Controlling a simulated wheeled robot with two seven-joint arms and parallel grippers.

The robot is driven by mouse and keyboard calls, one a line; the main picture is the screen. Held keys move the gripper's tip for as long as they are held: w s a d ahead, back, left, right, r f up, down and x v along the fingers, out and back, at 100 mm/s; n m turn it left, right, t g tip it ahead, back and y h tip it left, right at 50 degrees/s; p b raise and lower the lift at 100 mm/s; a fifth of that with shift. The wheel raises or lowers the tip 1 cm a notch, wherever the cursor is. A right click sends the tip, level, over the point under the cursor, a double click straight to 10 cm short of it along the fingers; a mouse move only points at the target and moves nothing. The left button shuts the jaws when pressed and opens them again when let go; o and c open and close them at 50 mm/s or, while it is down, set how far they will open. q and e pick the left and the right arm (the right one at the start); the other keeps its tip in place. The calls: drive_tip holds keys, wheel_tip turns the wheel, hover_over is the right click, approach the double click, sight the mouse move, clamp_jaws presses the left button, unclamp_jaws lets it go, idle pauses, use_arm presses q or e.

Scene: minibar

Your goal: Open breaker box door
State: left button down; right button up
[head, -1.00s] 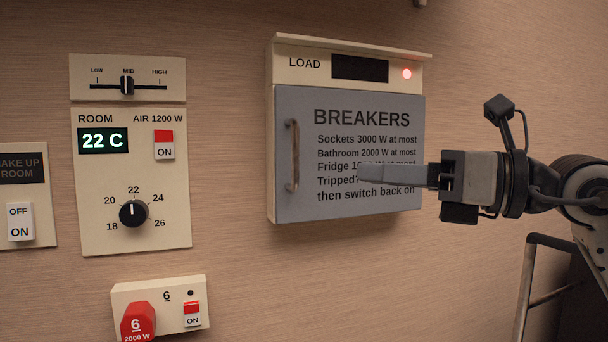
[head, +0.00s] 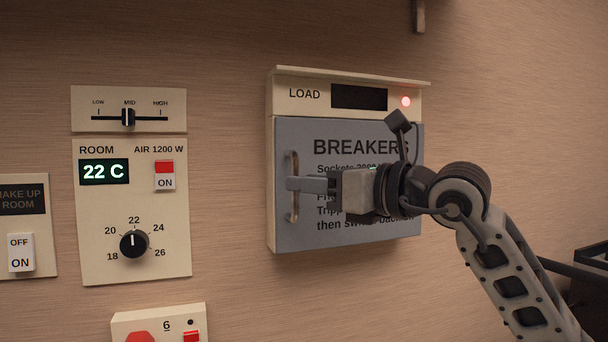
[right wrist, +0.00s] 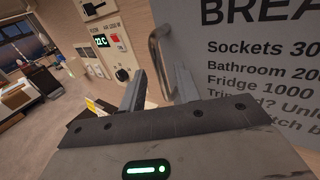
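The grey breaker box door (head: 350,232), lettered "BREAKERS", is closed on its cream box. Its upright bar handle (head: 292,210) is at the door's left edge. My right gripper (head: 297,184) is in front of the door, with its fingertips at the middle of the handle. In the right wrist view, the two fingers (right wrist: 158,88) are apart, and the handle (right wrist: 155,52) shows between and beyond them. I cannot tell whether a finger touches it. My right gripper and forearm hide part of the door's text. My left gripper is not in view.
The box top has a LOAD display (head: 360,96) and a lit red lamp. Left of the box are a thermostat panel (head: 133,265), a slider panel (head: 90,95) and a socket panel (head: 158,315). The wall between thermostat and door is clear.

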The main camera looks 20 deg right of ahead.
drive_tip(key=shift+x, duration=0.85)
clamp_jaws()
